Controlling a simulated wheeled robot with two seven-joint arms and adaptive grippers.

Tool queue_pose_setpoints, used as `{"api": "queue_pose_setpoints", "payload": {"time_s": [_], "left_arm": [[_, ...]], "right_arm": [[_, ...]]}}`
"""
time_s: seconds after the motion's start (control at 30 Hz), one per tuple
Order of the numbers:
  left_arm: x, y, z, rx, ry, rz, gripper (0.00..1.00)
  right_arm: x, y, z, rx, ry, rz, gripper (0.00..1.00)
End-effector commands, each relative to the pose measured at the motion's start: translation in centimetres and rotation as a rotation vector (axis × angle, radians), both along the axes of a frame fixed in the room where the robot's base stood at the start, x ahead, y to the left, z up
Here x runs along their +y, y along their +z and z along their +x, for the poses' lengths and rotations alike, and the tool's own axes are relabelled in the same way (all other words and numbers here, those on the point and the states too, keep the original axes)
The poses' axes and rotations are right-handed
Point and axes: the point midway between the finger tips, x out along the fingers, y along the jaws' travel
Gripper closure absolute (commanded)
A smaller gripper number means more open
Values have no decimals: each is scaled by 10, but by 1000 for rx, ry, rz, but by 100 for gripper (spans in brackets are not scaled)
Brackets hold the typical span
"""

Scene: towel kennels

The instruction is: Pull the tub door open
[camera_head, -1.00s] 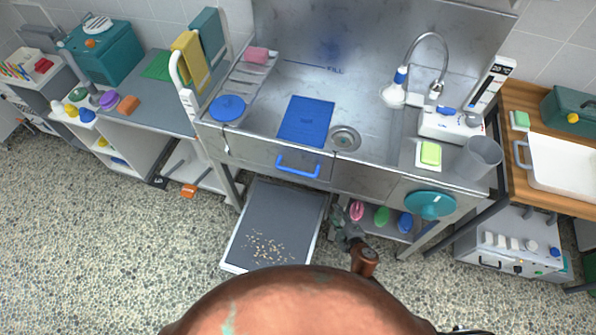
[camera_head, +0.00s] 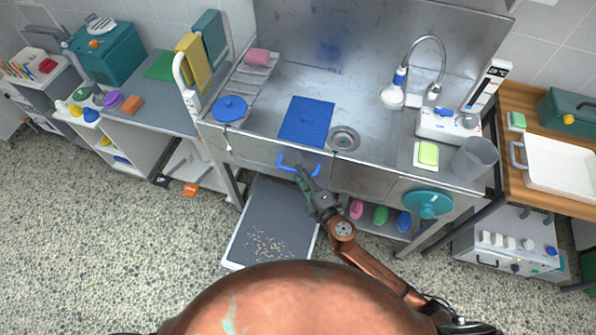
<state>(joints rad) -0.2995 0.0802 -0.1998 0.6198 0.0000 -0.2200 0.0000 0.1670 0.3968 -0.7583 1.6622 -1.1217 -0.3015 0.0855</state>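The tub (camera_head: 375,108) is a steel basin in the middle of the head view. Its door (camera_head: 257,150) is the front panel with a blue bar handle (camera_head: 284,165). The panel looks shut, flush with the tub's front. My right gripper (camera_head: 301,178) is at the right part of the handle, its fingers overlapping it in the picture. I cannot tell whether the fingers touch or enclose the bar, or how far apart they are. My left gripper is not in view.
A grey tray (camera_head: 265,225) with scattered bits lies on the floor below the door. A blue mat (camera_head: 306,121) and a drain (camera_head: 344,138) are in the tub. A teal disc (camera_head: 428,204) sits on the front at right.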

Motion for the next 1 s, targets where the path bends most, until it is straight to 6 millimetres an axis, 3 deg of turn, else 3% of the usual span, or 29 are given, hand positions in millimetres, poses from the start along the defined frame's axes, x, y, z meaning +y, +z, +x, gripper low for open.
{"api": "queue_pose_setpoints", "payload": {"time_s": [0.2,0.5,0.9,1.0], "left_arm": [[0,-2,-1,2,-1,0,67],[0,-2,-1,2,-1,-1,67],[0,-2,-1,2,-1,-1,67],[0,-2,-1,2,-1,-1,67]], "right_arm": [[9,-3,16,1,0,0,70],[9,-3,18,1,-1,0,71],[9,-3,18,1,-1,0,99],[9,-4,18,1,-1,0,100]]}}
